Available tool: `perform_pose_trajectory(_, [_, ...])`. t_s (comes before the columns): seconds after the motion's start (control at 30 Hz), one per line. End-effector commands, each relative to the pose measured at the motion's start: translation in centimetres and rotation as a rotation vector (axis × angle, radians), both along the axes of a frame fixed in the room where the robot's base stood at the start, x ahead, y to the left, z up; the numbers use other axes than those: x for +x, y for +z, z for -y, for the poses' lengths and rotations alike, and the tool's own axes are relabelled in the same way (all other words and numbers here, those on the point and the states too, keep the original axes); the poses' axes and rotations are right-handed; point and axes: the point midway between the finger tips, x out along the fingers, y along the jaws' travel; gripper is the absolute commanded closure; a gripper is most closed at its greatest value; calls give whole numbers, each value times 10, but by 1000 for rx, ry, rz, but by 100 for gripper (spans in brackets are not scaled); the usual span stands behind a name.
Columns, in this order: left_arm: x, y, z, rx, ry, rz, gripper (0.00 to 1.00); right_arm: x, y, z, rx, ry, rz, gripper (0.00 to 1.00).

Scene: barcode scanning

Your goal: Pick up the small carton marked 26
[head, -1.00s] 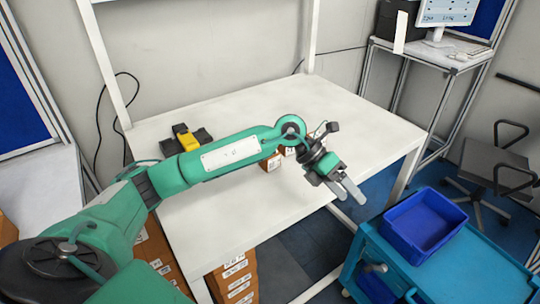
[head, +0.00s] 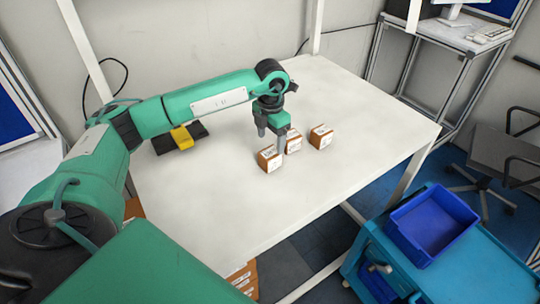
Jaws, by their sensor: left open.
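Three small brown cartons with white labelled tops stand on the white table in the head view: a left one (head: 270,162), a middle one (head: 294,144) and a right one (head: 321,138). The marks are too small to read, so I cannot tell which is 26. My left gripper (head: 272,143) points down with its fingers apart, just behind and above the left carton and left of the middle one. One finger overlaps the gap between these two in the picture. I cannot tell whether it touches either. My right gripper is not in view.
The white table (head: 240,215) is clear in front of the cartons. A blue bin (head: 431,222) sits on a blue cart (head: 445,268) at the right.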

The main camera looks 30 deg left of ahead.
Motion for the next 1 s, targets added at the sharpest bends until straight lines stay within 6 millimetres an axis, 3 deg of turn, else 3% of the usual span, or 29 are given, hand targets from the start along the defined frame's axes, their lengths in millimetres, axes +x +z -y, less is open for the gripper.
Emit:
perform_pose_trajectory(0.33, [-2,-27,-1,-2,0,-4,29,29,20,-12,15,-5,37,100])
perform_pose_trajectory(0.6, [-2,-61,-2,-1,-1,0,29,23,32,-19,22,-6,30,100])
perform_pose_trajectory(0.87, [-2,-64,-2,-2,-1,2,29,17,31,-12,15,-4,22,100])
perform_pose_trajectory(1.0, [-2,-64,-2,-1,-1,1,57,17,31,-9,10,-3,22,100])
